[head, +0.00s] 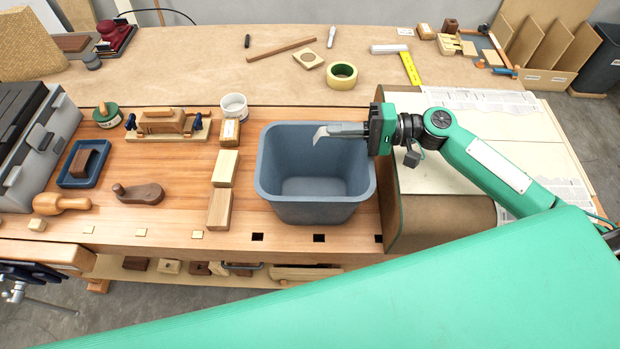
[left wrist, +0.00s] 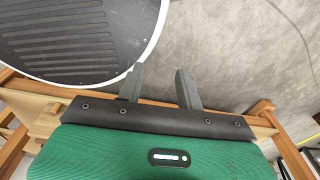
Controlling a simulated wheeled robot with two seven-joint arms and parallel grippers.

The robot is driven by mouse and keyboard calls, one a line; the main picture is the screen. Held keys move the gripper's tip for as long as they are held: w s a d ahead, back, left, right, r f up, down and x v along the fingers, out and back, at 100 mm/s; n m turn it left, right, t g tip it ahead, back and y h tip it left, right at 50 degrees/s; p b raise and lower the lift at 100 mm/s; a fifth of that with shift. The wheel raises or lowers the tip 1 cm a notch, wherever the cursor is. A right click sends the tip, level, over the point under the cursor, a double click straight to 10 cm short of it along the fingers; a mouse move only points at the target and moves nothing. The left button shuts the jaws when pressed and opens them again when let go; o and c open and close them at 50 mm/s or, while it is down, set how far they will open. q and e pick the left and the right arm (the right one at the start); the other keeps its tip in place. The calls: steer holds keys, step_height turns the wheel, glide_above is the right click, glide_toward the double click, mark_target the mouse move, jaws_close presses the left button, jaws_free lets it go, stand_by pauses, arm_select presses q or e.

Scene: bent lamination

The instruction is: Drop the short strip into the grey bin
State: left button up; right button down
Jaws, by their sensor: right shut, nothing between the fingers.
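The grey bin (head: 270,180), blue-grey with sloping walls, stands open on the workbench in the middle of the head view. The part of its inside that shows looks empty. My right gripper (head: 322,133) reaches in from the right over the bin's far part, its fingers pointing left. It is shut with nothing in it. A thin brown wooden strip (head: 281,49) lies on the back table; I cannot tell whether it is the short strip. My left gripper (left wrist: 160,82) shows in the left wrist view with its fingers apart and nothing between them, above the floor.
A curved brown sheet form (head: 432,222) stands right of the bin, under my right arm. Light wooden blocks (head: 219,209) stand close to its left. A white cup (head: 235,106) and tape roll (head: 342,76) are behind. My green arm covers the lower right.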

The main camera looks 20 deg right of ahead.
steer(key=c, duration=2.2)
jaws_free()
steer(key=c, duration=1.7)
jaws_free()
arm_select(q)
steer(key=shift+s, duration=0.9)
steer(key=shift+f, duration=0.1)
